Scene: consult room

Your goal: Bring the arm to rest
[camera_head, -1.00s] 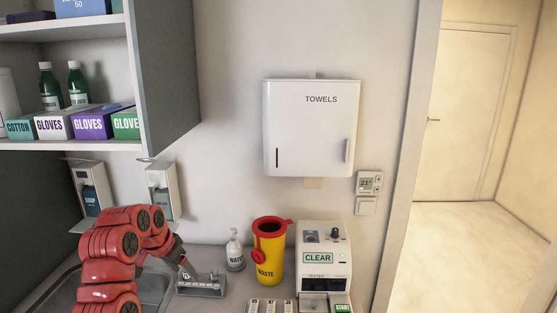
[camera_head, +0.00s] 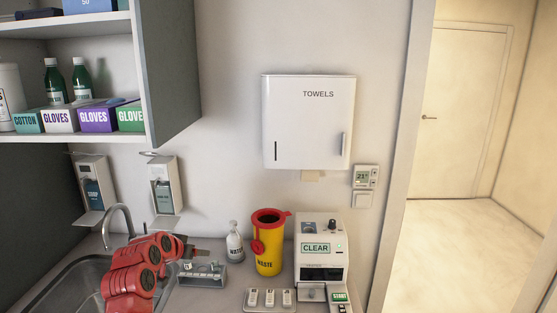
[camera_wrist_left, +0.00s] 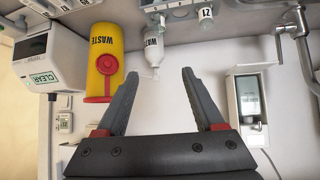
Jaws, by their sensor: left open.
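My left arm (camera_head: 132,275), red, comes in from the lower left of the head view, in front of the sink. Its gripper (camera_head: 205,254) is small there and partly hidden by the arm, near a grey rack (camera_head: 203,274) on the counter. In the left wrist view the left gripper (camera_wrist_left: 160,72) is open, with nothing between its fingers. A white bottle (camera_wrist_left: 153,45) stands beyond the fingertips, apart from them; it also shows in the head view (camera_head: 235,246). My right gripper is in neither view.
A yellow waste bin (camera_head: 268,245) and a white tester (camera_head: 320,262) stand right of the bottle. A tray with small white pieces (camera_head: 270,299) lies in front. The tap (camera_head: 118,222) and sink (camera_head: 60,290) are close to the arm. Dispensers (camera_head: 164,187) hang on the wall.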

